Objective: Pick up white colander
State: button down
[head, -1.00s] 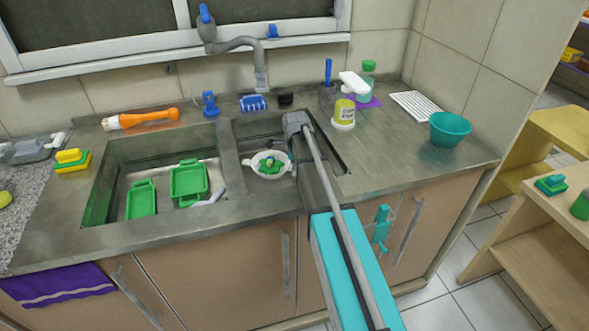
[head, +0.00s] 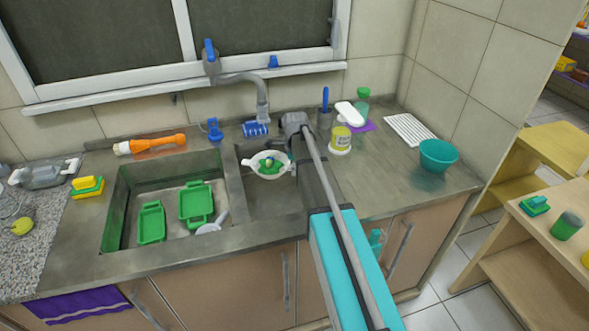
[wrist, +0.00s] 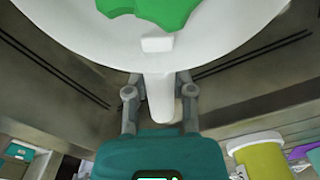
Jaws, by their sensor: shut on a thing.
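The white colander (head: 283,172) is in the right sink basin in the head view, with green items (head: 268,164) inside it. In the wrist view the colander (wrist: 220,42) fills the top of the picture, and its white handle points down between the two fingers. My gripper (wrist: 159,90) is shut on that handle. In the head view my gripper (head: 293,160) is at the colander's right side, partly hidden behind my own arm. Whether the colander touches the basin floor is hard to tell.
The left basin (head: 120,190) holds green trays (head: 196,203). The faucet (head: 262,100) stands behind the right basin. A yellow tub (head: 341,138), a white rack (head: 410,130) and a teal bowl (head: 438,156) stand on the right counter. An orange bottle (head: 152,145) lies behind the left basin.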

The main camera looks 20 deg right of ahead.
jog(key=shift+r+p, duration=2.2)
jog(key=shift+r, duration=0.4)
jog(key=s, duration=1.8)
